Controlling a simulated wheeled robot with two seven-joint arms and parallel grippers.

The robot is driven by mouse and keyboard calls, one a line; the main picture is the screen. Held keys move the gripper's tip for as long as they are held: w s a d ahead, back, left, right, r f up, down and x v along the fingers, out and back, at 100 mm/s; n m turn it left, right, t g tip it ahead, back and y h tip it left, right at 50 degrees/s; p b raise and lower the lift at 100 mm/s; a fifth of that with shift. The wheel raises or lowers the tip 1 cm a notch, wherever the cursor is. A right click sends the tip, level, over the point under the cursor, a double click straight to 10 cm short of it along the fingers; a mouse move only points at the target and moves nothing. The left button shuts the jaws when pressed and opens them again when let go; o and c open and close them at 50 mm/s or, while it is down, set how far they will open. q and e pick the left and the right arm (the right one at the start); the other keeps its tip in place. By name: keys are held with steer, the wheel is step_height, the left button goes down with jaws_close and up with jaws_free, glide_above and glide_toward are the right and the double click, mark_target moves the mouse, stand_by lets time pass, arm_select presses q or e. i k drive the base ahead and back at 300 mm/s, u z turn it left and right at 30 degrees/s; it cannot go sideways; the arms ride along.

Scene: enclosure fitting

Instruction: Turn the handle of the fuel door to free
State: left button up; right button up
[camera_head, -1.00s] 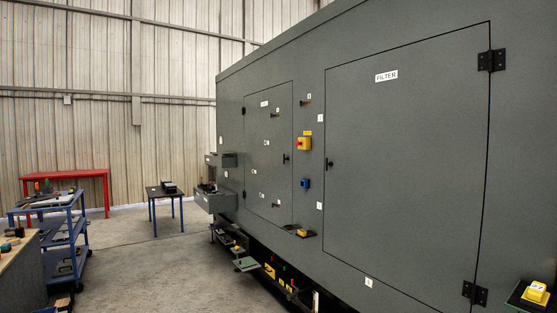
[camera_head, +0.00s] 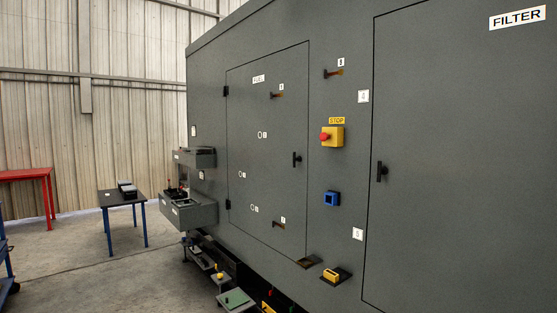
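The fuel door (camera_head: 265,190) is a grey door in the enclosure wall, marked with a FUEL label (camera_head: 258,79) near its top. It looks closed. Its black handle (camera_head: 296,159) sits at the door's right edge at mid height and appears upright. Hinges show on the door's left edge. Neither of my grippers is in view.
The filter door (camera_head: 460,180) with its own black handle (camera_head: 381,171) is at the right. A yellow stop box with a red button (camera_head: 332,136) and a blue box (camera_head: 331,198) are between the doors. Grey bins (camera_head: 190,210) jut out left.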

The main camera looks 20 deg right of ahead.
mark_target(295, 159)
steer(key=i, duration=0.6)
steer(key=z, duration=0.55)
steer(key=i, duration=1.9)
steer(key=z, duration=0.7)
